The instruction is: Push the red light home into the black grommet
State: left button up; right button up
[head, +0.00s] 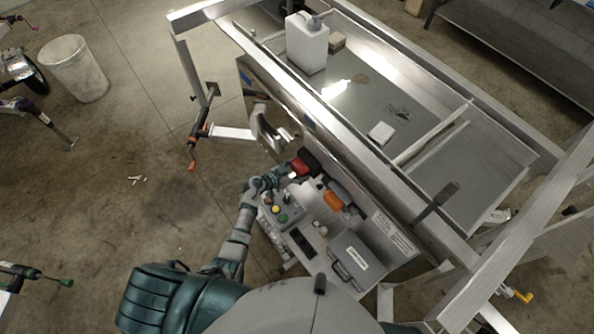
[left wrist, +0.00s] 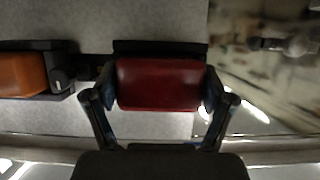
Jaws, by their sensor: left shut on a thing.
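The red light (head: 299,167) is between the fingers of my left gripper (head: 289,173), at the outer side of the trailer. In the left wrist view the red light (left wrist: 160,85) faces the camera, with a finger of my left gripper (left wrist: 160,92) against each end. The black grommet (head: 311,159) shows behind the red light, and its dark upper edge (left wrist: 160,46) shows above the light in the left wrist view. The light covers most of the grommet, and I cannot tell how deep it sits. My right gripper is not in view.
An orange light (head: 333,201) in a black mount is close by; it also shows in the left wrist view (left wrist: 22,75). Below are a control box with buttons (head: 282,212) and a grey case (head: 356,262). A metal fender (head: 265,130) stands beyond the gripper.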

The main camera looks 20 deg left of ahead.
pick_arm(q)
jog(key=shift+w+d, duration=0.35)
jog(key=shift+w, duration=0.15)
jog(key=o, duration=1.1)
jog(key=v, duration=1.2)
jog(key=shift+f, duration=0.1)
